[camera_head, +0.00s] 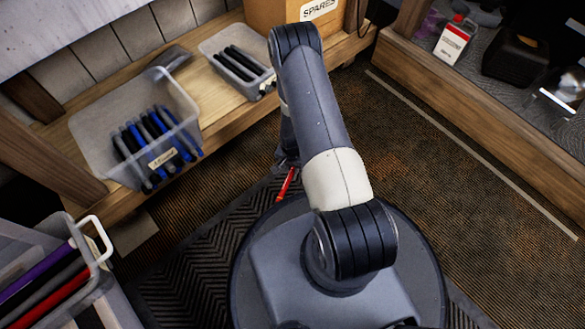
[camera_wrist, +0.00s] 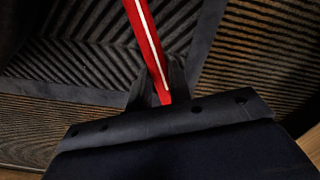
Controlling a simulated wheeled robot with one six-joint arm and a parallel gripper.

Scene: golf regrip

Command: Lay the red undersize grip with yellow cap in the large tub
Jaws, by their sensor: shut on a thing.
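My gripper (camera_head: 288,163) is shut on a red grip (camera_head: 287,184), which hangs tilted below it over the floor mat. In the wrist view the red grip (camera_wrist: 148,45) shows a white stripe and runs up out of the picture from between the fingers (camera_wrist: 158,88). No yellow cap shows. The larger clear tub (camera_head: 92,138) stands on the wooden shelf at the left, apart from my gripper. It holds several blue and black grips (camera_head: 152,140) and has a label (camera_head: 163,158) I cannot read clearly.
A smaller tub (camera_head: 209,48) with black grips stands right of the larger one on the shelf (camera_head: 222,117). A box marked SPARES (camera_head: 275,12) is behind. A caddy (camera_head: 103,240) with purple, grey and red grips is at lower left. Open floor (camera_head: 430,150) lies right.

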